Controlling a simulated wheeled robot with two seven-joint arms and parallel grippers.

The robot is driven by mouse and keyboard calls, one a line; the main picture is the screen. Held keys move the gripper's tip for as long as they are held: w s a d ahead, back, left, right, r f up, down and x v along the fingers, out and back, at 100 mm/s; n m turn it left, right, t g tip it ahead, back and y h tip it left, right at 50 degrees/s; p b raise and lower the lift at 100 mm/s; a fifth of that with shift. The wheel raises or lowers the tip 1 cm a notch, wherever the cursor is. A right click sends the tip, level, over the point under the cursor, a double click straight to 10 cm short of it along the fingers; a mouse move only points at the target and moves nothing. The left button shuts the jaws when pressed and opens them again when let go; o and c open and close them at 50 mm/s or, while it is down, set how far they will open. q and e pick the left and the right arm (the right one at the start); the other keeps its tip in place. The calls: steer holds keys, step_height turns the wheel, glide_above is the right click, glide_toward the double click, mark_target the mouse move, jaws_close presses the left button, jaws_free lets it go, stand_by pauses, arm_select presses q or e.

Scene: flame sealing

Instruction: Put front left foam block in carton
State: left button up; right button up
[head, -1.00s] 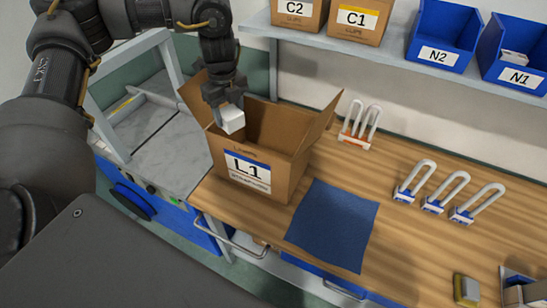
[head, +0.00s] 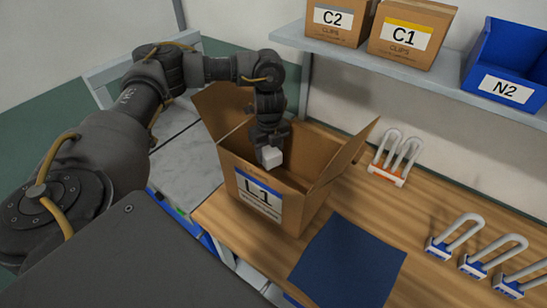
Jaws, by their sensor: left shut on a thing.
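The open carton labelled L1 (head: 262,198) stands on the wooden bench with its flaps spread. My left gripper (head: 270,148) points down over the carton's opening. It is shut on a small white foam block (head: 271,157), which is held at about the level of the carton's front rim. The carton's floor is hidden by its front wall and the arm. My right gripper is not in view.
A blue mat (head: 347,262) lies right of the carton. A shelf (head: 375,57) above holds cartons C2 (head: 338,22) and C1 (head: 410,35) and blue bin N2 (head: 508,75).

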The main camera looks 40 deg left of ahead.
arm_select(q)
step_height(320, 180, down, 10)
steer(key=shift+r+b, duration=0.15)
steer(key=shift+b, duration=0.2)
steer(key=shift+f, duration=0.3)
step_height(320, 180, down, 4)
steer(key=shift+f+b, duration=0.1)
steer(key=shift+b, duration=0.4)
steer(key=o, duration=0.5)
steer(key=shift+f, duration=0.1)
steer(key=o, duration=0.4)
steer(key=shift+o, duration=0.2)
